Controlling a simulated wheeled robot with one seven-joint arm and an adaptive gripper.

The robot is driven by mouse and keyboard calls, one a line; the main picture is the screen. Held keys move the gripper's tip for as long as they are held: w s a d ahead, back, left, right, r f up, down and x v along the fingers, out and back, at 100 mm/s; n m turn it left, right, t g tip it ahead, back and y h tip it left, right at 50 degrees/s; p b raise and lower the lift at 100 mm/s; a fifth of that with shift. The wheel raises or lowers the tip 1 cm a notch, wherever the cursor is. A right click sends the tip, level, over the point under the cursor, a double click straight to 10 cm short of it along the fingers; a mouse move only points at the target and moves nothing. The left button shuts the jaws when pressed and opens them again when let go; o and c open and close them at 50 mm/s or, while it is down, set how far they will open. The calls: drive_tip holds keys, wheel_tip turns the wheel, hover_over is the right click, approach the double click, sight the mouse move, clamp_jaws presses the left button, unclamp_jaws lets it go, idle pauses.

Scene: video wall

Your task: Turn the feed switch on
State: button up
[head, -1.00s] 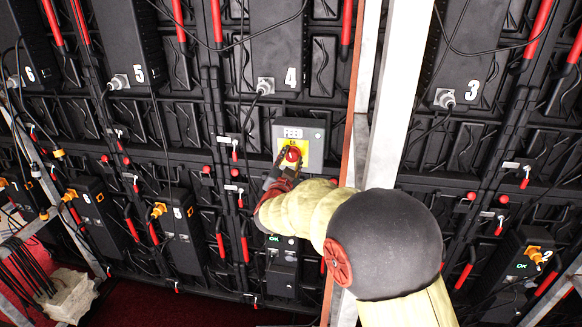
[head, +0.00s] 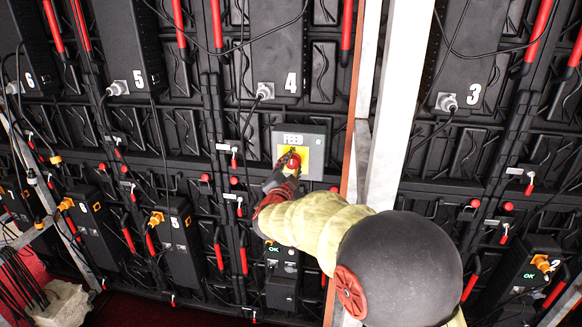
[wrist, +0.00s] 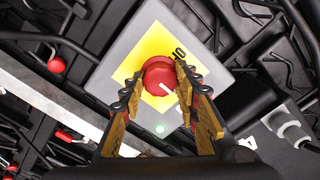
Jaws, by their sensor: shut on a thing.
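The feed switch is a grey box (head: 314,140) labelled FEED, with a yellow plate (head: 303,155) and a red rotary knob (head: 294,160). My gripper (head: 287,168) reaches the knob from below in the head view. In the wrist view the red knob (wrist: 158,78), with a white pointer line, sits between the two fingers of my gripper (wrist: 157,95), which are shut on it. The pointer line slants and does not point straight at the lettering on the yellow plate (wrist: 154,45). A small pale green light (wrist: 160,129) shows on the grey box. My fingers cover part of the plate.
A white upright post (head: 395,110) stands close to the right of the box. Numbered black units, such as unit 4 (head: 277,50), hang above with loose cables. Red-handled latches (head: 219,256) line the wall below.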

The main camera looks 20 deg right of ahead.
drive_tip(key=o, duration=1.1)
drive_tip(key=shift+o, duration=0.3)
drive_tip(key=v, duration=1.2)
drive_tip(key=shift+f, duration=0.1)
